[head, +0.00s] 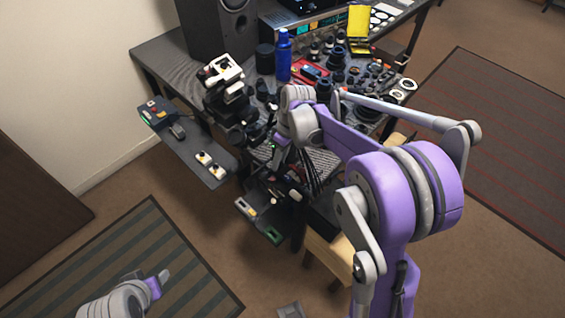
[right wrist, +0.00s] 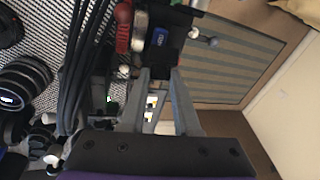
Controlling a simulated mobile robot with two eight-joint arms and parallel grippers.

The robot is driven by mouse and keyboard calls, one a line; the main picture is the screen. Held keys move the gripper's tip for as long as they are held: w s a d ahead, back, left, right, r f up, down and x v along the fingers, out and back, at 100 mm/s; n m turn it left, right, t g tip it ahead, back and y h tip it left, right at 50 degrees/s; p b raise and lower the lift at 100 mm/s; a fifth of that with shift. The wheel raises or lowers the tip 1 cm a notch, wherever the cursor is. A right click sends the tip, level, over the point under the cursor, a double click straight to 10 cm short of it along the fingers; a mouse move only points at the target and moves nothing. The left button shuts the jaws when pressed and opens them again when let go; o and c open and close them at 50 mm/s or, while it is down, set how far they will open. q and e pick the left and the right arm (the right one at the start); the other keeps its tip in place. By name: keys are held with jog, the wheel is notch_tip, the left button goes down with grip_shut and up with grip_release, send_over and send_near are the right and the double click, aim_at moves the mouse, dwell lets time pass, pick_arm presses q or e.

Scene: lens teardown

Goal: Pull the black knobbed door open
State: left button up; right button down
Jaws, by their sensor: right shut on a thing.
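In the right wrist view, a dark piece with a blue label (right wrist: 162,40) sits at the tips of my right gripper (right wrist: 160,72). It appears to be part of the black knobbed door; small light knobs stick out beside it. My right gripper is shut on it. In the head view my right gripper (head: 283,160) reaches down at the front edge of the cluttered table, and my wrist hides much of the grip and of the door. My left gripper (head: 152,282) is low at the left, over the striped mat, away from the table; its jaw gap is unclear.
The dark table (head: 160,62) holds a speaker (head: 213,25), a blue bottle (head: 283,55) and several lens parts. A side shelf with small switches (head: 205,160) juts out left. A low panel with a green box (head: 272,235) is below. Floor at left is clear.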

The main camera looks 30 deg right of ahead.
jog(key=shift+w+a+f+m+g+h+b, duration=0.2)
jog(key=shift+w+g+h+b, duration=0.3)
jog(key=shift+g, duration=0.55)
jog(key=shift+w+a+f+m+g+h+b, duration=0.1)
jog(key=shift+w+a+f+g+h+b, duration=0.2)
jog(key=shift+w+g, duration=0.6)
jog(key=shift+w+a+f+m+g+h+b, duration=0.1)
jog(key=shift+w+a+f+g+h+b, duration=0.2)
jog(key=shift+g, duration=0.95)
jog(key=shift+w+d+r, duration=0.1)
jog(key=shift+d, duration=0.05)
jog(key=c, duration=0.6)
grip_release()
